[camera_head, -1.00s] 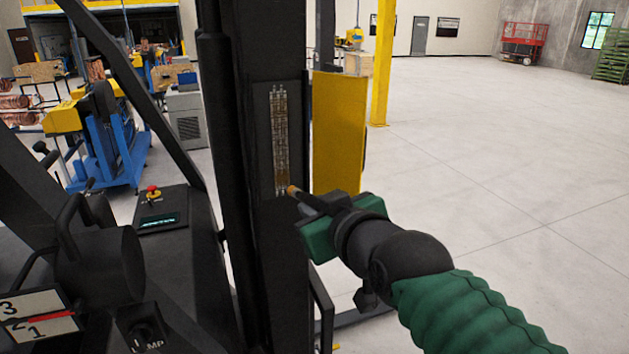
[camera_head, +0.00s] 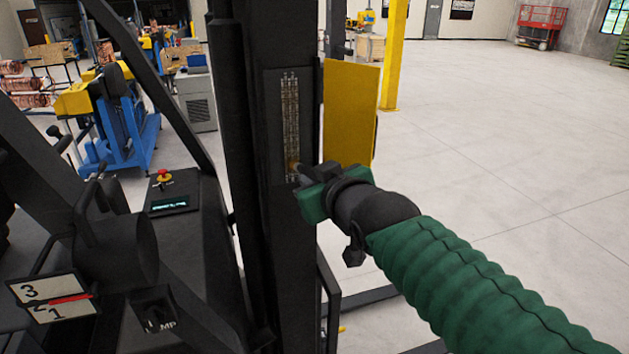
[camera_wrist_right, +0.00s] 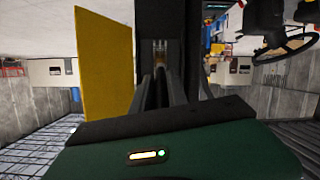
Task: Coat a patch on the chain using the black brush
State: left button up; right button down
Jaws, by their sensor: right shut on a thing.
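The chain (camera_head: 290,115) runs upright in a slot of the black mast and looks brownish metal. Its upper part shows clear in the head view, and a short stretch shows in the right wrist view (camera_wrist_right: 160,47). My right gripper (camera_head: 307,177) is in front of the mast at the chain's lower end, shut on the black brush. The brush's brown tip (camera_head: 294,165) overlaps the lower chain; I cannot tell whether it touches. The gripper hides most of the brush. In the wrist view the two fingers (camera_wrist_right: 160,88) point at the chain. My left gripper is not in view.
A yellow panel (camera_head: 349,115) stands just right of the chain, close to my right gripper. A control console (camera_head: 180,205) with a red button and a numbered plate (camera_head: 52,297) are at the left. Open floor (camera_head: 500,150) lies to the right.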

jog(key=shift+w+a+b, duration=0.3)
jog(key=shift+w+b, duration=0.3)
jog(key=shift+w, duration=0.25)
jog(key=shift+s+r+p, duration=0.15)
jog(key=shift+r+p, duration=1.35)
jog(key=shift+r, duration=0.45)
jog(key=shift+r+p, duration=3.55)
jog(key=shift+r, duration=3.1)
notch_tip(320, 180, down, 17)
jog(key=b, duration=1.6)
jog(key=shift+f+b, duration=0.2)
jog(key=shift+b, duration=0.1)
jog(key=shift+r, duration=0.1)
